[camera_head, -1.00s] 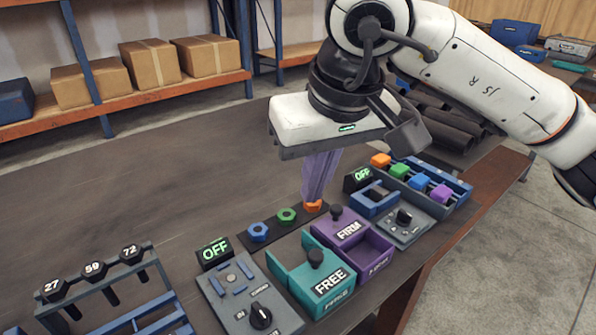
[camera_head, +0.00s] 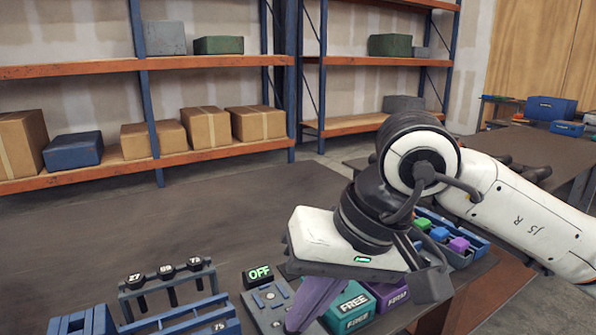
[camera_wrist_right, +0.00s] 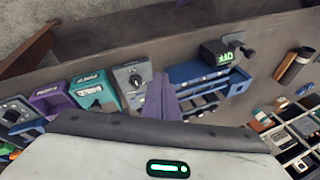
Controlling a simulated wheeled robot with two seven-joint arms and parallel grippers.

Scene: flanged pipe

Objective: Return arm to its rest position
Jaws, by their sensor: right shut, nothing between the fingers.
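My right arm (camera_head: 530,220) comes in from the right in the head view. My right gripper (camera_head: 300,325) hangs above the front of the bench, its purple fingers closed together and tilted toward the lower left. Its fingers overlap the view between the grey OFF unit (camera_head: 262,296) and the teal FREE box (camera_head: 352,305). The wrist view shows the same closed fingers (camera_wrist_right: 161,92) with nothing between them, in front of the blue rack (camera_wrist_right: 205,72). The gripper body hides part of the bench behind it. My left gripper is not in view.
A black-tagged stand (camera_head: 168,279) and a blue rack (camera_head: 88,326) are at lower left. A purple box (camera_head: 388,296) and coloured blocks (camera_head: 458,244) lie to the right. The bench top (camera_head: 150,225) is clear at left. Shelves with cartons (camera_head: 205,128) stand behind.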

